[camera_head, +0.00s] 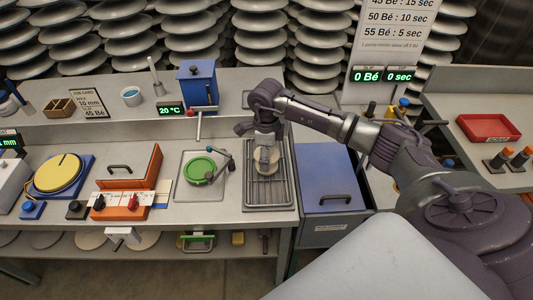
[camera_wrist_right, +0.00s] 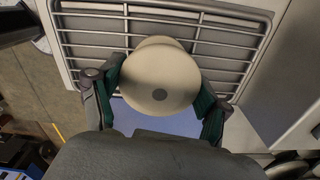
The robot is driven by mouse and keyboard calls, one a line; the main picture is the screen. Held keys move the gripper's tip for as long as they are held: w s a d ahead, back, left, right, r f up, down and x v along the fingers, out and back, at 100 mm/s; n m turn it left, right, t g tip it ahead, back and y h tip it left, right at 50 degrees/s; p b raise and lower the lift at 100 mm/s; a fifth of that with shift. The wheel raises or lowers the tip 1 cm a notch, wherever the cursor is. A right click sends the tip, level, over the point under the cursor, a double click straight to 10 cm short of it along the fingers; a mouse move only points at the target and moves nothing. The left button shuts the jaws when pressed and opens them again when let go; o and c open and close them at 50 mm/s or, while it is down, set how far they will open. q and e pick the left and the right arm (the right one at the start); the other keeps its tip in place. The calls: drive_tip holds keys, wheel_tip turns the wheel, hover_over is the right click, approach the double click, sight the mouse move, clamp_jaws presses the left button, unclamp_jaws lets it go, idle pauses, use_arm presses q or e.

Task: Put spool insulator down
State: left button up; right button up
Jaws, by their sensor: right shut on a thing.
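The spool insulator (camera_head: 268,158) is a cream, round piece. My right gripper (camera_head: 266,146) is shut on it, coming down from above. In the right wrist view the insulator (camera_wrist_right: 158,72) sits between the two green-padded fingers of the gripper (camera_wrist_right: 158,88), one on each side. It is at the metal wire rack (camera_head: 268,192), whose bars also show behind it in the wrist view (camera_wrist_right: 90,38). I cannot tell whether its underside touches the bars. My left gripper is not in view.
Left of the rack is a green round plate (camera_head: 199,169) with a dark lever. A blue lidded box (camera_head: 335,185) stands to the right. A blue tank (camera_head: 197,83) is behind, and an orange box (camera_head: 130,165) is farther left. The front of the rack is bare.

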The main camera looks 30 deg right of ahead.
drive_tip(key=shift+f, duration=0.15)
drive_tip(key=o, duration=1.5)
drive_tip(key=shift+r, duration=0.35)
wheel_tip(320, 180, up, 12)
drive_tip(key=b, duration=0.2)
drive_tip(key=shift+f+b, duration=0.15)
drive_tip(key=shift+b, duration=0.15)
